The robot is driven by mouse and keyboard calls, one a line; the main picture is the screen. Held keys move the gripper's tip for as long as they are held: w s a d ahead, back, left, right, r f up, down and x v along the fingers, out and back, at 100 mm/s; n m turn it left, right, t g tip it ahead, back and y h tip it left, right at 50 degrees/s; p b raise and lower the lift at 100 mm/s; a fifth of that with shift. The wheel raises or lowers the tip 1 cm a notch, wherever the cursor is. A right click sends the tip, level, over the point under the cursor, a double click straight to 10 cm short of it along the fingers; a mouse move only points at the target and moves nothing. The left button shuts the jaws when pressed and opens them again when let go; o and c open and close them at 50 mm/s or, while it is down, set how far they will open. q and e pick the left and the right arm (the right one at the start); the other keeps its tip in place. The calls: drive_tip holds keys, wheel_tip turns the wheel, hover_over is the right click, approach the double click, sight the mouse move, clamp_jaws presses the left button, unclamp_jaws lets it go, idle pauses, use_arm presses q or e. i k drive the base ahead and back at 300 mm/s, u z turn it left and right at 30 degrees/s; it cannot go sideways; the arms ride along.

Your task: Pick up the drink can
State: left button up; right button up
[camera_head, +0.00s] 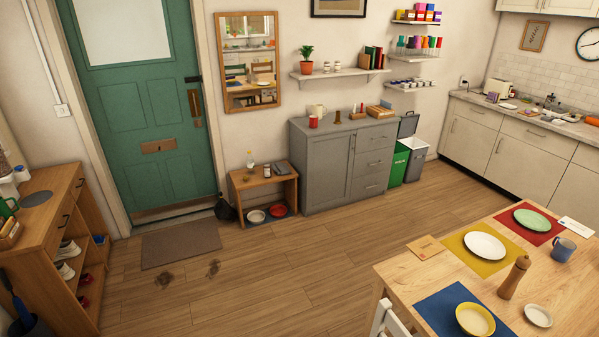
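I cannot make out the drink can for certain. A small red cylinder (313,121) stands upright at the left front of the grey cabinet's top, beside a cream jug (319,111); it is too small to tell whether it is a can or a cup. A small object (267,171) stands on the low wooden side table next to a bottle (250,160), also too small to identify. Neither of my grippers shows in the head view.
The grey cabinet (330,165) stands against the far wall, with green and grey bins at its right. A dining table (408,267) with plates fills the lower right. A wooden shoe cabinet (60,195) is at left. The wooden floor (290,260) between is open.

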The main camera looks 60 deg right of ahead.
sight(267, 167)
drive_tip(key=z, duration=1.25)
drive_tip(key=i, duration=1.75)
